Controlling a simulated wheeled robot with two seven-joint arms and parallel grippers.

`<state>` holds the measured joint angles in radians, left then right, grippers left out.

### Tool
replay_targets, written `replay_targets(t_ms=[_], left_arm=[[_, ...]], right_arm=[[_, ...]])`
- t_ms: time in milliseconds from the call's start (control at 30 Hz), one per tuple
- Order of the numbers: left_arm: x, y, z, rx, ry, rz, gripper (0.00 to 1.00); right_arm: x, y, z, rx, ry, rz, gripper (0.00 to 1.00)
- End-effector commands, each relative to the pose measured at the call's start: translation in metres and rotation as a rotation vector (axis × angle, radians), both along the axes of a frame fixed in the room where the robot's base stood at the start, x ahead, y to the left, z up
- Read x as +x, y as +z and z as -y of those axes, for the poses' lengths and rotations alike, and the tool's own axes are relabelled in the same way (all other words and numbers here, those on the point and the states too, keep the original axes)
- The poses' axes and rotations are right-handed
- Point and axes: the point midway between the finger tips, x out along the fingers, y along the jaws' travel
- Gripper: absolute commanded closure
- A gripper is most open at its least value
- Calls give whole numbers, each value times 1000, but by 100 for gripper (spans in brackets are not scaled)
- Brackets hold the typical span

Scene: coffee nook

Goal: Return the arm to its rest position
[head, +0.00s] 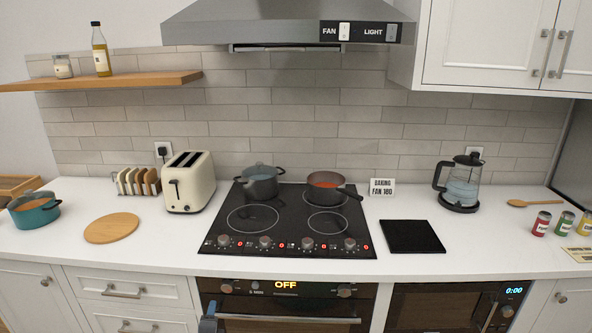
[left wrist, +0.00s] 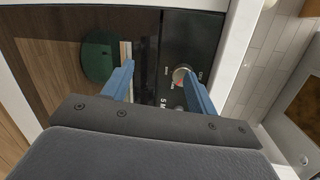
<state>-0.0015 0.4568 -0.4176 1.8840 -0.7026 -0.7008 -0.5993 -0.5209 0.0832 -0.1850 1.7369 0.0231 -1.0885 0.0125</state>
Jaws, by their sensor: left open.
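My left gripper (head: 211,318) shows at the bottom edge of the head view, low in front of the oven (head: 270,303), near the left end of the oven handle (head: 290,319). In the left wrist view its two blue fingers (left wrist: 158,74) are spread apart with nothing held between them. Beyond the fingers are the dark oven front and a control knob (left wrist: 181,76). I cannot tell from the frames whether a finger touches the oven. The oven display (head: 285,285) reads OFF. My right gripper is not in view.
The counter (head: 290,264) overhangs the oven. On it are the hob (head: 290,222) with a grey pot (head: 261,186) and a red-filled pan (head: 327,187), a toaster (head: 189,184), a black mat (head: 412,237) and a kettle (head: 461,186). Drawers (head: 125,288) stand left of the oven.

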Motion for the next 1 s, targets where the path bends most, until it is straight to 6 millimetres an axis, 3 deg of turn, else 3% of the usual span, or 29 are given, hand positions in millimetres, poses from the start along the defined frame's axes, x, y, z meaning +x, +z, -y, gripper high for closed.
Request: replay_targets(t_ms=[167,367,567,700,900,1000], left_arm=[[-7,-49,-25,-433,227,-137,42],[-64,-145,-20,-863,532,-355,42],[-146,-230,7,-1082,757,-560,42],[-213,-280,31,-1163,862,-693,42],[-317,-337,62,-1222,992,-823,42],[-364,-354,75,-1231,1041,-867,42]], right_arm=[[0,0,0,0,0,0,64],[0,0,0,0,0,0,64],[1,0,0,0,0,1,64],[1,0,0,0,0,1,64],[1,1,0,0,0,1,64],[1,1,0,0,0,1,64]])
